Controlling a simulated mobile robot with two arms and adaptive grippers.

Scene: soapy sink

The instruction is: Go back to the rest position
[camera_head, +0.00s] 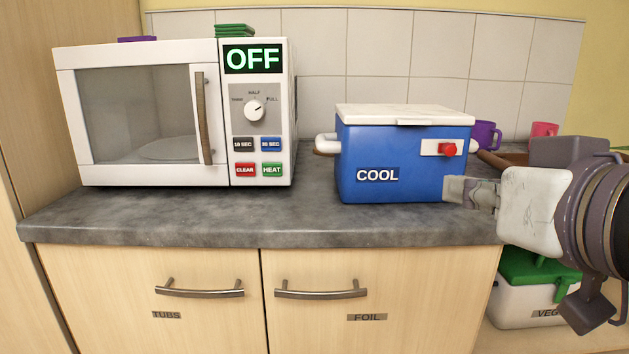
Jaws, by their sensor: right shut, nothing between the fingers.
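My right gripper (468,192) comes in from the right edge, with its fingertips in front of the lower right part of the blue cooler. It is shut and holds nothing. Whether the fingertips touch the cooler I cannot tell. The blue cooler (388,160), marked COOL, stands on the counter with its white lid closed and a red button on its front. My left gripper is not in view.
A white microwave (262,130) reading OFF stands on the grey counter (200,222), door closed. A purple mug (483,134) and a pink mug (543,130) stand at the back right. A white box with a green lid (525,265) is below my right arm.

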